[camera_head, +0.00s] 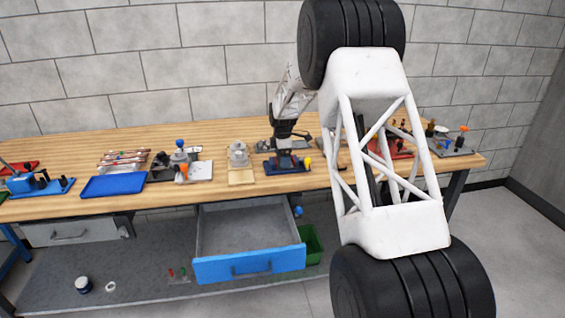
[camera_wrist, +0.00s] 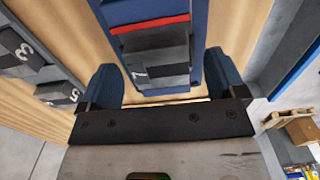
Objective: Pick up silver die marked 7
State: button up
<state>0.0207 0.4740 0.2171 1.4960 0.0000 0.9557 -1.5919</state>
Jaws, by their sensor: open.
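The silver die marked 7 (camera_wrist: 165,72) is a grey block with a white 7 near its left end. It sits between the blue walls of a holder (camera_wrist: 209,25), below a red strip, in the wrist view. My gripper (camera_wrist: 160,62) is open, with one blue finger on each side of the die and holder. Neither finger is visibly closed on the die; their height relative to it is hard to tell. In the head view my gripper (camera_head: 287,139) is over a dark blue fixture (camera_head: 286,166) on the bench, and the die is too small to make out.
Dark blocks marked 3 (camera_wrist: 18,47) and 5 (camera_wrist: 40,76) lie left in the wrist view. On the wooden bench (camera_head: 225,131) are a beige fixture (camera_head: 239,158), a blue tray (camera_head: 113,186) and red fixtures at right. An open blue-fronted drawer (camera_head: 247,265) juts out below.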

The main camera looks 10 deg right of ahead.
jog(key=shift+f, duration=0.15)
dwell(0.4)
jog(key=c, duration=1.3)
notch_tip(320, 180, up, 2)
jog(key=shift+r, duration=0.95)
jog(key=s+r, duration=0.1)
jog(key=s, duration=1.5)
jog(key=shift+a, duration=0.2)
jog(key=shift+r, duration=0.1)
